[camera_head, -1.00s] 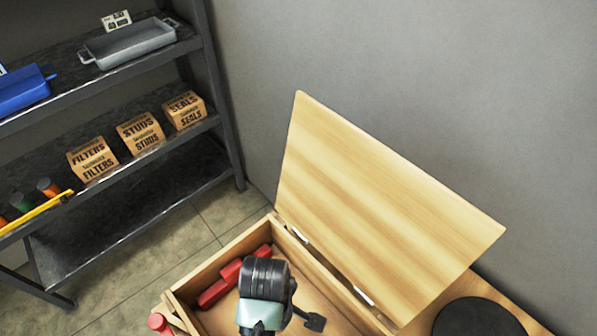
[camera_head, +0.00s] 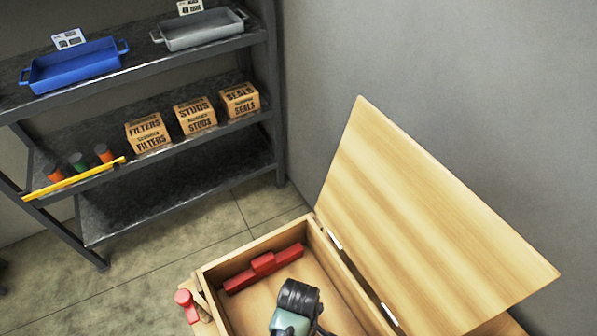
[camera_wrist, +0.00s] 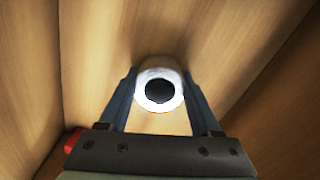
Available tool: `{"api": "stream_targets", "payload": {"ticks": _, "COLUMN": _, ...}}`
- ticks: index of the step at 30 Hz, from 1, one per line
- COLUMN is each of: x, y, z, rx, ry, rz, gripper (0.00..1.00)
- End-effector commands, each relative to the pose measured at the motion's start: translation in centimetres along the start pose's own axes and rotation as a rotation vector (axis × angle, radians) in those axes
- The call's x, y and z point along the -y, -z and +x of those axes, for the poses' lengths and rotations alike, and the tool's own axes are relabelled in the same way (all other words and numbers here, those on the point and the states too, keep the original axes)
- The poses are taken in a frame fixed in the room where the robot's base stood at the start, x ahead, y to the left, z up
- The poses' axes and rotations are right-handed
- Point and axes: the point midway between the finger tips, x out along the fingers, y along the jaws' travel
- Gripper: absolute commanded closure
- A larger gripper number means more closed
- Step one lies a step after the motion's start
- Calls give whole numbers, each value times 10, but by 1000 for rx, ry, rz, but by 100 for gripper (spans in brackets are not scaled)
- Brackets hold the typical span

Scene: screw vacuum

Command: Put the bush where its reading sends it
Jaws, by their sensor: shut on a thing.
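The bush (camera_wrist: 160,68) is a short pale ring with a dark round hole, seen end-on in the wrist view. My gripper (camera_wrist: 160,84) is shut on it, one finger on each side. In the head view, my wrist is over the open wooden box (camera_head: 240,258), and the bush is hidden there. A blue tray (camera_head: 75,68) and a grey tray (camera_head: 203,30) stand on the upper shelf, each with a small card behind it. The card markings are too small to read. A red block-like piece (camera_head: 263,268) lies inside the box along its far left wall.
The box lid (camera_head: 430,215) stands open on the right. Cartons marked filters (camera_head: 148,133), studs (camera_head: 195,116) and seals (camera_head: 240,100) sit on the middle shelf, with small cylinders (camera_head: 78,163) and a yellow bar (camera_head: 75,178). A red-topped object (camera_head: 186,300) is left of the box.

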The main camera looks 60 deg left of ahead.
Motion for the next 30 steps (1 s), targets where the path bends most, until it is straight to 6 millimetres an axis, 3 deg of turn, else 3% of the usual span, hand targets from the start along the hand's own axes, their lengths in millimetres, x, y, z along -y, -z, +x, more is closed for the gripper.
{"api": "stream_targets", "payload": {"ticks": 7, "x": -1, "y": 0, "z": 3, "rx": -1, "ry": -2, "rz": 0, "gripper": 100}}
{"api": "stream_targets", "payload": {"ticks": 8, "x": 0, "y": 0, "z": 3, "rx": 0, "ry": 0, "rz": 0, "gripper": 32}}
{"api": "stream_targets", "payload": {"ticks": 12, "x": 0, "y": 0, "z": 3, "rx": 0, "ry": 0, "rz": 0, "gripper": 6}}
{"api": "stream_targets", "payload": {"ticks": 24, "x": 0, "y": 0, "z": -4, "rx": 0, "ry": -1, "rz": 0, "gripper": 5}}
{"api": "stream_targets", "payload": {"ticks": 30, "x": -1, "y": 0, "z": -36, "rx": -2, "ry": -4, "rz": 0, "gripper": 5}}
